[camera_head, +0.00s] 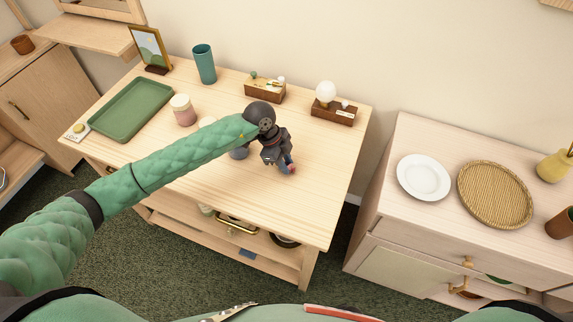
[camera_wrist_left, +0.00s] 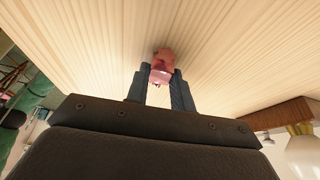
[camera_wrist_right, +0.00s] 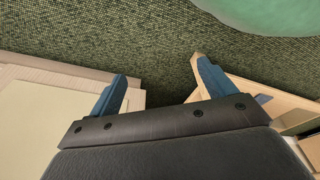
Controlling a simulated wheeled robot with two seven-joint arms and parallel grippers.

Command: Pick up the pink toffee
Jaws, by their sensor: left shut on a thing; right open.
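The pink toffee (camera_wrist_left: 161,68) shows in the left wrist view between the two blue fingertips of my left gripper (camera_wrist_left: 160,88). The fingers are shut on it, and the wooden tabletop lies behind it. In the head view my left gripper (camera_head: 287,167) is over the right part of the wooden table (camera_head: 300,215); the toffee is mostly hidden there by the fingers. I cannot tell whether the toffee touches the table. My right gripper (camera_wrist_right: 160,85) is open and empty, with dark green carpet and furniture edges beyond it.
A green tray (camera_head: 132,108), a pink jar (camera_head: 183,109), a teal cup (camera_head: 204,63), a picture frame (camera_head: 150,49), a wooden box (camera_head: 264,90) and a lamp (camera_head: 326,93) stand on the table. A cabinet at the right holds a white plate (camera_head: 423,177) and a woven mat (camera_head: 495,194).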

